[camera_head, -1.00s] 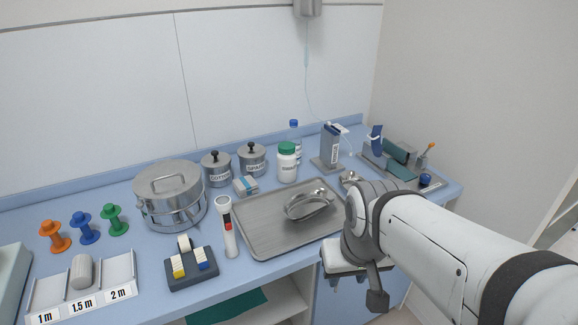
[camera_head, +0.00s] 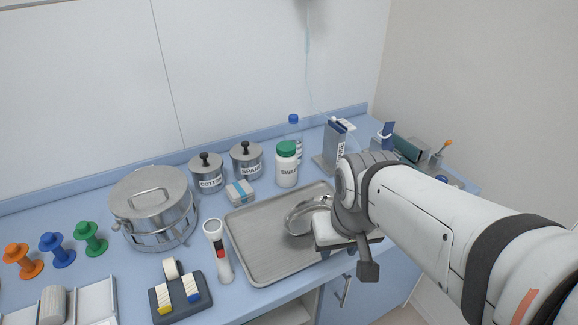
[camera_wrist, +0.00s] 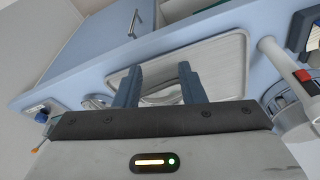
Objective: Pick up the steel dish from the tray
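The steel dish (camera_head: 304,216) is a shiny, curved bowl lying on the right part of the steel tray (camera_head: 262,262). My wrist hides its right side in the head view. In the wrist view, part of the dish (camera_wrist: 162,95) shows between and beyond my fingers, with the tray (camera_wrist: 225,65) around it. My gripper (camera_wrist: 160,69) is open, its two dark fingers spread apart with nothing held. It is above the tray's right side, close to the dish; I cannot tell whether it touches it.
A flashlight (camera_head: 217,252) stands at the tray's left edge. Behind the tray are a white bottle with a green cap (camera_head: 286,166), a small box (camera_head: 240,193) and two steel canisters. A large steel drum (camera_head: 153,205) stands left. The cabinet front (camera_head: 385,275) drops away below the counter's edge.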

